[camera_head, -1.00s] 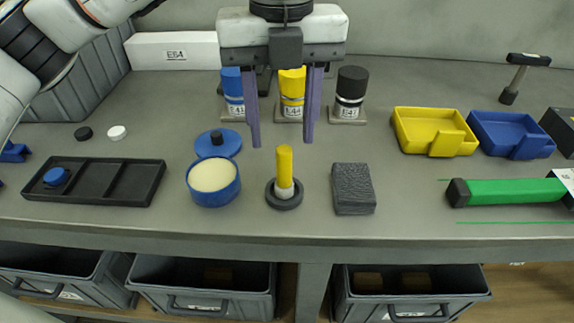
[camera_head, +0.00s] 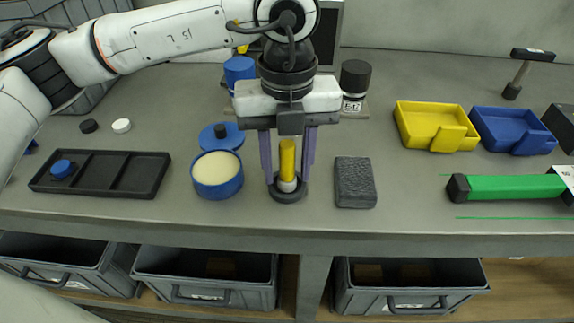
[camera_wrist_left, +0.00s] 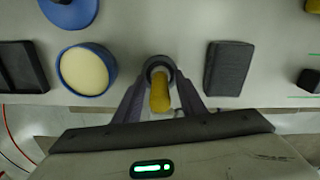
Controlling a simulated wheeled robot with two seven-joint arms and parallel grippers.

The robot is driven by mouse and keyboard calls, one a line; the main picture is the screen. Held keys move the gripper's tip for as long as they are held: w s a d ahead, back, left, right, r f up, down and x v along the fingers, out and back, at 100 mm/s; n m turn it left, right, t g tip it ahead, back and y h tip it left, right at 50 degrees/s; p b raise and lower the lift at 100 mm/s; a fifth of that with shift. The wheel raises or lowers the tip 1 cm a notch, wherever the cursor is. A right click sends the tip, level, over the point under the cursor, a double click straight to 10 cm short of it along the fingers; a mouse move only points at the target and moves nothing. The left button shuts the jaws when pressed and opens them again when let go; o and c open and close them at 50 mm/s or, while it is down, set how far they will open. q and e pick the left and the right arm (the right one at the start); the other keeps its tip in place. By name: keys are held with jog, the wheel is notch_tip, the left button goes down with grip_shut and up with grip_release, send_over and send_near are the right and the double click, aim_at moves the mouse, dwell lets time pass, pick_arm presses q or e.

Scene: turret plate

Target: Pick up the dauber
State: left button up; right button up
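The dauber (camera_head: 287,160) has a yellow handle and a pale lower part, and stands upright in a dark round holder (camera_head: 287,193) on the bench. It also shows in the left wrist view (camera_wrist_left: 160,92). My left gripper (camera_head: 287,180) comes down from above with its purple fingers on either side of the dauber. In the left wrist view its fingers (camera_wrist_left: 158,100) are spread, with gaps beside the yellow handle, so it is open around the dauber. My right gripper is in neither view.
A round blue tin (camera_head: 217,190) with a cream pad stands left of the dauber, its blue lid (camera_head: 221,136) behind. A dark grey block (camera_head: 355,183) lies close on the right. A black tray (camera_head: 100,173) lies far left; yellow (camera_head: 436,126) and blue (camera_head: 513,130) trays are right.

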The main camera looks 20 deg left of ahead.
pick_arm(q)
jog(key=c, duration=0.8)
jog(key=shift+r, duration=0.1)
notch_tip(320, 180, up, 10)
jog(key=shift+f+b, duration=0.1)
jog(key=shift+b, duration=0.2)
